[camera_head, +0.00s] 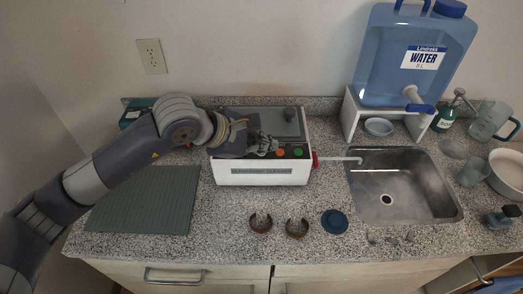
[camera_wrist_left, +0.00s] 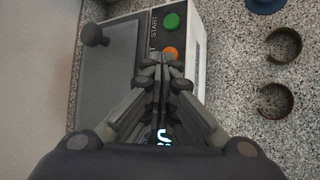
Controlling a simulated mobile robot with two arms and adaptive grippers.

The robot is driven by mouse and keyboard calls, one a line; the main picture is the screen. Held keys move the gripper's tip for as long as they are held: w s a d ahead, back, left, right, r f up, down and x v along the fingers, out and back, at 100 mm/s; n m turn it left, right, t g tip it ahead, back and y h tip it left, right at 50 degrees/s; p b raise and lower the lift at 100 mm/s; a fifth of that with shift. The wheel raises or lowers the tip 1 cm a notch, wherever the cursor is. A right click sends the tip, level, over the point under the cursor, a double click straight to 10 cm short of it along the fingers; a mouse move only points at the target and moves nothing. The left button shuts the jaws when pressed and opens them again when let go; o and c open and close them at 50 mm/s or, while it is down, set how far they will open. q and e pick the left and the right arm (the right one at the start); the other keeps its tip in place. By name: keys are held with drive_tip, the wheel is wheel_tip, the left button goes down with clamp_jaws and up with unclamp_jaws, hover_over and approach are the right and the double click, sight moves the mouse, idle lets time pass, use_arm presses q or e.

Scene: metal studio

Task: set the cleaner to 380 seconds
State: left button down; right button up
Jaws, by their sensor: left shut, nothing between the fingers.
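The cleaner (camera_head: 262,174) is a white box with a grey lid (camera_head: 262,120), standing on the counter. Its dark front panel carries a green button (camera_head: 298,152) and an orange button (camera_head: 280,152). In the left wrist view the green button (camera_wrist_left: 171,21) is marked START, and the orange button (camera_wrist_left: 170,53) lies just ahead of my fingertips. My left gripper (camera_wrist_left: 160,62) is shut and empty over the panel; it also shows in the head view (camera_head: 270,146). Pale lit digits of a display (camera_wrist_left: 163,139) show between my fingers, mostly hidden and unreadable. My right gripper is not in view.
Two brown open rings (camera_head: 297,228) and a blue round piece (camera_head: 334,222) lie in front of the cleaner. A green ribbed mat (camera_head: 145,200) lies left. A sink (camera_head: 388,205) is at right, with a water jug (camera_head: 415,60) on a white stand (camera_head: 351,120) behind it.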

sight(263, 155)
use_arm(q)
drive_tip(key=shift+r, duration=0.7)
drive_tip(key=shift+r, duration=0.1)
drive_tip(key=shift+r+p, duration=0.95)
drive_tip(key=shift+r, duration=1.5)
